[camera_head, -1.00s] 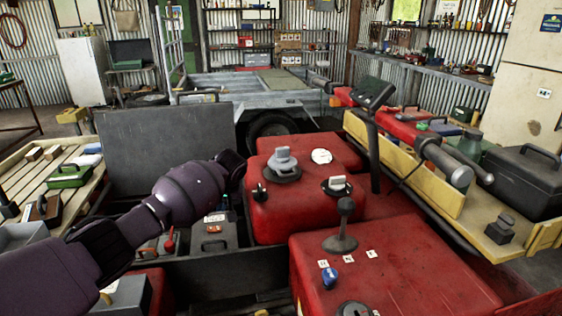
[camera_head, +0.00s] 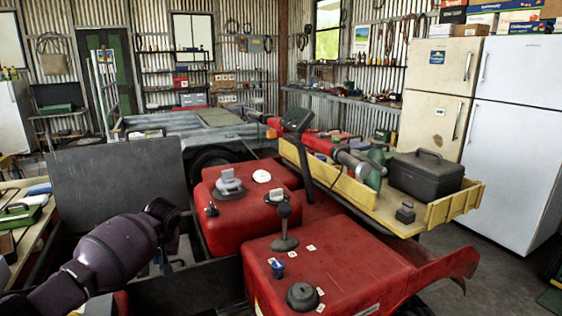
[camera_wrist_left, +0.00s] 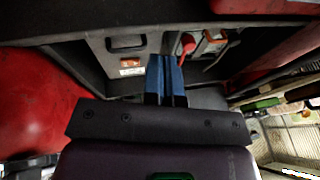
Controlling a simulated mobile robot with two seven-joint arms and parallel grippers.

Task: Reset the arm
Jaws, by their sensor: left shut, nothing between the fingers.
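My left arm (camera_head: 110,252) comes in from the lower left in the head view. Its dark wrist end is bent down over the dark recess left of the red quad body (camera_head: 225,225). The fingers cannot be made out there. In the left wrist view, the blue fingers of my left gripper (camera_wrist_left: 165,62) are together and empty. They point toward a grey box (camera_wrist_left: 125,50) with a handle and an orange label. A red-handled part (camera_wrist_left: 186,44) is just right of the fingertips. I cannot tell whether anything touches. My right gripper is out of view.
A dark upright panel (camera_head: 115,185) stands behind the arm. A yellow-edged tray (camera_head: 325,172) with a dark toolbox (camera_head: 425,175) is at right. A wooden bench (camera_head: 40,228) is at left. A trailer (camera_head: 165,122) and fridges (camera_head: 515,130) stand behind. Open floor (camera_head: 490,255) shows at lower right.

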